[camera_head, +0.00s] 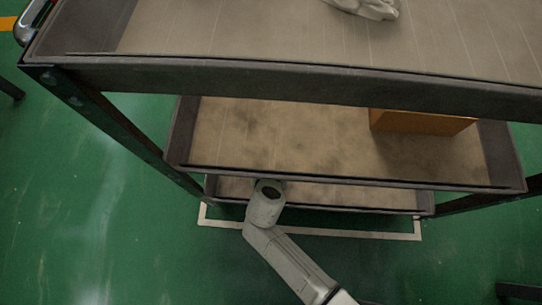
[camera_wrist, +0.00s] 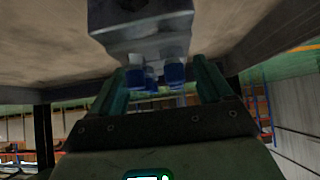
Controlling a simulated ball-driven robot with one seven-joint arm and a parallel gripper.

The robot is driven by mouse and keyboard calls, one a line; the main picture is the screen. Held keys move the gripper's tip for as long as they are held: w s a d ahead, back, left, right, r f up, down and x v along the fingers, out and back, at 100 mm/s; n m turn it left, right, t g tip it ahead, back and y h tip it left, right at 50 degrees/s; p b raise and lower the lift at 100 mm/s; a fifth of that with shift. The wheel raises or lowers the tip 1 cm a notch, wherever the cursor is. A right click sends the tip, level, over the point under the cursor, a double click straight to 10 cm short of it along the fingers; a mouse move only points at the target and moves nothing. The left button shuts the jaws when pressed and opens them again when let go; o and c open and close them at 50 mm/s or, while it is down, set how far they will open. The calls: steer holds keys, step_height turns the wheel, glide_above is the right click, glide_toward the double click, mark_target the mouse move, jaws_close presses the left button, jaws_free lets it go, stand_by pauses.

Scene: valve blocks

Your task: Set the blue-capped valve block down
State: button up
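The valve block (camera_wrist: 140,35) is a grey metal body in the wrist view, with several blue caps (camera_wrist: 175,73) facing my gripper. My gripper (camera_wrist: 160,68) has its two teal fingers spread, one to each side of the caps. A gap shows between the right finger and the caps; the left finger looks very close to them. The block's body lies mostly past the fingertips and off-centre to the left. Whether its base touches the brown surface is hidden.
The cart has a top tray (camera_head: 300,79), a middle shelf (camera_head: 270,135) and a low shelf (camera_head: 330,195). An orange-brown box (camera_head: 420,123) stands on the middle shelf at right. A pale object (camera_head: 370,8) lies on the top tray. Dark posts and shelf lips bound the space around my arm.

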steer(key=shift+o, duration=0.7)
steer(key=shift+r, duration=0.25)
steer(key=p+v, duration=0.5)
steer(key=v, duration=0.6)
steer(key=shift+s+r, duration=0.2)
steer(key=shift+s, duration=0.15)
